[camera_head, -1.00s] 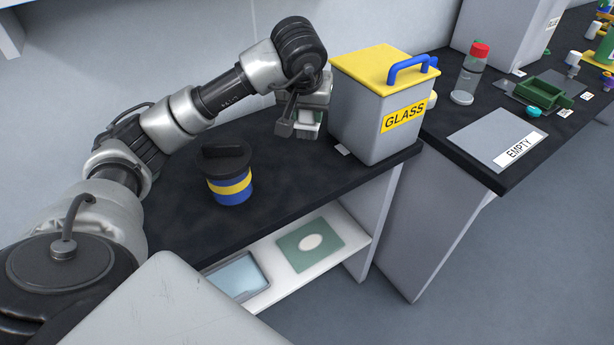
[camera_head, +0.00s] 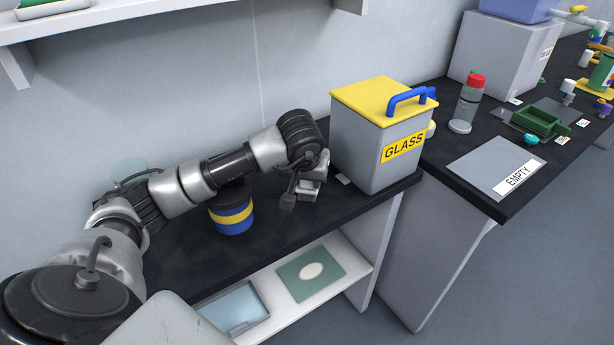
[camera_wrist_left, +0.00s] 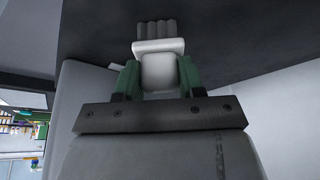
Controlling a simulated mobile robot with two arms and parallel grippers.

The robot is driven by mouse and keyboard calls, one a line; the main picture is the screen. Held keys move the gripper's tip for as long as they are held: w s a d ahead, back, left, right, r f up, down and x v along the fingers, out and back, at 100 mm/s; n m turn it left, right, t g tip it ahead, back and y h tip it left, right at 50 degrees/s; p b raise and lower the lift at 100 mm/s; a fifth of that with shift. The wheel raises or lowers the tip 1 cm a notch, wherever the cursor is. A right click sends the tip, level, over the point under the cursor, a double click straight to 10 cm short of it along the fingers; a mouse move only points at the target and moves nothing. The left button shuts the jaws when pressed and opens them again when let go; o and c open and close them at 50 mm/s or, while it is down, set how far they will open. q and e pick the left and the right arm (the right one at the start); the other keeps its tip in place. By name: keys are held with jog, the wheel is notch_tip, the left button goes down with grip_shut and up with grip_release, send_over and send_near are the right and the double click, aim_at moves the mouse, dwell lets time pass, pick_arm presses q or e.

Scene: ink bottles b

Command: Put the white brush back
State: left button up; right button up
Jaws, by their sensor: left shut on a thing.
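The white brush (camera_wrist_left: 158,47) has a pale body and dark bristles, and shows in the left wrist view. My left gripper (camera_wrist_left: 158,76) is shut on its pale body between two green finger pads, with the bristles pointing away from the wrist. In the head view my left gripper (camera_head: 308,188) is low over the dark counter, just left of the grey bin marked GLASS. The brush is too small and hidden to make out there. I cannot tell whether the bristles touch anything. My right gripper is not in view.
The GLASS bin (camera_head: 366,150) has a yellow lid and blue handle. A grey EMPTY mat (camera_head: 490,165), a red-capped bottle (camera_head: 467,104) and a green tray (camera_head: 541,122) are on the right counter (camera_head: 441,108).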

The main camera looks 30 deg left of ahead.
pick_arm(q)
jog(key=o, duration=0.4)
jog(key=shift+f, duration=0.15)
jog(key=o, duration=0.5)
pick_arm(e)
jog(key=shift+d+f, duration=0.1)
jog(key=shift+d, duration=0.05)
pick_arm(q)
jog(key=shift+r, duration=0.3)
jog(key=shift+s+r, duration=0.1)
jog(key=shift+r, duration=0.25)
jog(key=v, duration=1.1)
jog(key=shift+s, duration=0.15)
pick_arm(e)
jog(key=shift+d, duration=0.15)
